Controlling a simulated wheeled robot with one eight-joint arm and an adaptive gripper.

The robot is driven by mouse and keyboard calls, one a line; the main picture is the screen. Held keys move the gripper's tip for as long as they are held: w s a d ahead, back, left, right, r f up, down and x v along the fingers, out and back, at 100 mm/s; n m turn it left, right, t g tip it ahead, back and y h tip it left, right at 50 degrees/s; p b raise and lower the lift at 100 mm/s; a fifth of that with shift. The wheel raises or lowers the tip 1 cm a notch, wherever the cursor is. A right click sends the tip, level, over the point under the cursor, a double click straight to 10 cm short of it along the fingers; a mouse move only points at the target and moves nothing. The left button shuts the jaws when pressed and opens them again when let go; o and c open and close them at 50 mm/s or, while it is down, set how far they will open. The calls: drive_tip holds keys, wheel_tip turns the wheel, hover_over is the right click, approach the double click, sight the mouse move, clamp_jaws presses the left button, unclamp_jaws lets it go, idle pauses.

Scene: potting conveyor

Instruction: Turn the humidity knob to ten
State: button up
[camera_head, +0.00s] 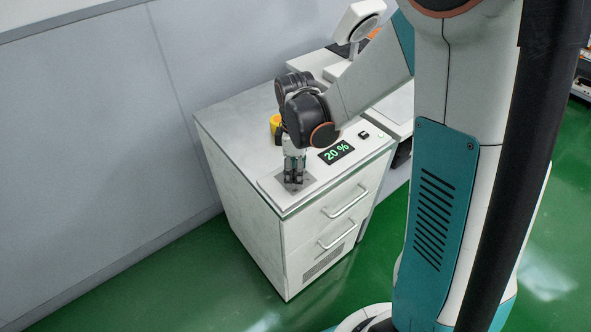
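A raised control panel (265,187) lies along the front edge of the white cabinet's top. Its display (336,152) reads "20 %" in green digits. My gripper (293,181) points straight down over a dark grey square plate (311,184) at the panel's left end. The fingers reach down to about the plate, where the knob itself is hidden or too small to make out. I cannot tell whether the fingers are closed on anything.
The white cabinet (250,200) has two drawer handles and a vent in front. A yellow object (275,124) stands behind my gripper, partly hidden. A small black switch (364,135) sits right of the display. A wall borders the cabinet; green floor is clear in front.

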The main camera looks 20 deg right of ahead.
drive_tip(key=c, duration=1.1)
drive_tip(key=m, duration=0.4)
drive_tip(key=shift+m, duration=2.3)
